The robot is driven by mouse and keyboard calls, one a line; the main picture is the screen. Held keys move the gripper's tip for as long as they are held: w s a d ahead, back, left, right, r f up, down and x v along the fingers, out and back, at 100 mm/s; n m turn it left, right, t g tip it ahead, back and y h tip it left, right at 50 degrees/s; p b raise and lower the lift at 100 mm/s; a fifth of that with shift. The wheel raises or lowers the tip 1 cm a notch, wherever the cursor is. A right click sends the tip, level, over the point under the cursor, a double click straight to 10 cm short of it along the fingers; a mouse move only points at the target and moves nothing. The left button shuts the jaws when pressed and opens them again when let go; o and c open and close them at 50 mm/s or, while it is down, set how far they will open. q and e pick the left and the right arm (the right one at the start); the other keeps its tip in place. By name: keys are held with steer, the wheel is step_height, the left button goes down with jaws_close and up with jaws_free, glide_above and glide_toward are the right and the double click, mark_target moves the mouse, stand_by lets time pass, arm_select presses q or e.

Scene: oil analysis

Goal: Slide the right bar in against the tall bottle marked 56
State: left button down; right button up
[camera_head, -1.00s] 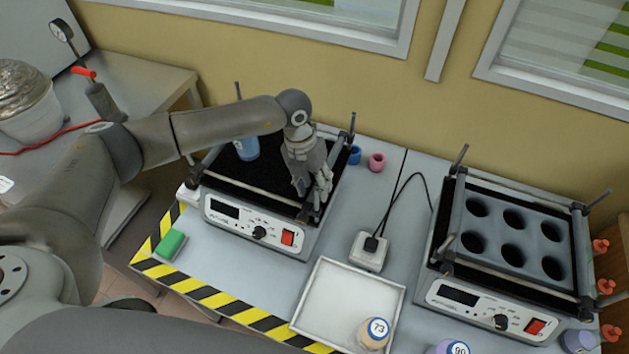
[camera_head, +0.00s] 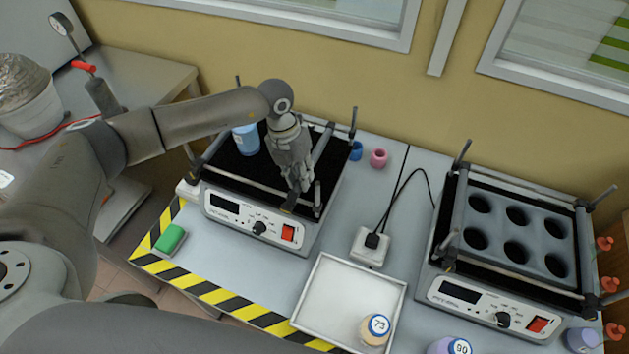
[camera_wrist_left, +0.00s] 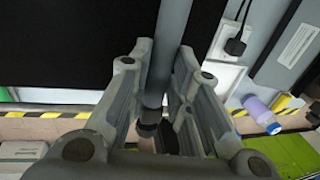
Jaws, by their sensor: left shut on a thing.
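The tall light-blue bottle (camera_head: 246,141) stands at the back left of the left shaker's black platform (camera_head: 238,172); its number is not readable here. My left gripper (camera_head: 293,186) is over the right part of this platform, shut on the right bar (camera_head: 323,143). The grey bar (camera_wrist_left: 168,45) runs between the fingers in the left wrist view. A clear gap of black platform lies between the bar and the bottle. The gripper hides part of the bar. My right gripper is not in view.
Upright posts (camera_head: 353,120) stand at the shaker's corners. Blue (camera_head: 356,151) and pink (camera_head: 379,158) rings lie to its right. A white tray (camera_head: 325,290) holds bottle 73 (camera_head: 375,329). A second shaker (camera_head: 490,292) with a holed rack stands at right.

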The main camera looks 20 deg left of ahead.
arm_select(q)
steer(key=a, duration=0.2)
steer(key=a+b, duration=0.1)
steer(key=a, duration=0.2)
steer(key=a+b, duration=0.1)
steer(key=a, duration=0.2)
steer(key=shift+w+a, duration=0.15)
steer(key=shift+w, duration=0.15)
steer(key=shift+a, duration=0.3)
steer(key=c, duration=1.3)
jaws_free()
steer(key=r, duration=0.4)
steer(key=a+r, duration=0.1)
steer(key=r, duration=0.3)
steer(key=a+r, duration=0.1)
steer(key=r, duration=0.3)
steer(key=shift+w+a, duration=0.1)
steer(key=shift+f, duration=0.1)
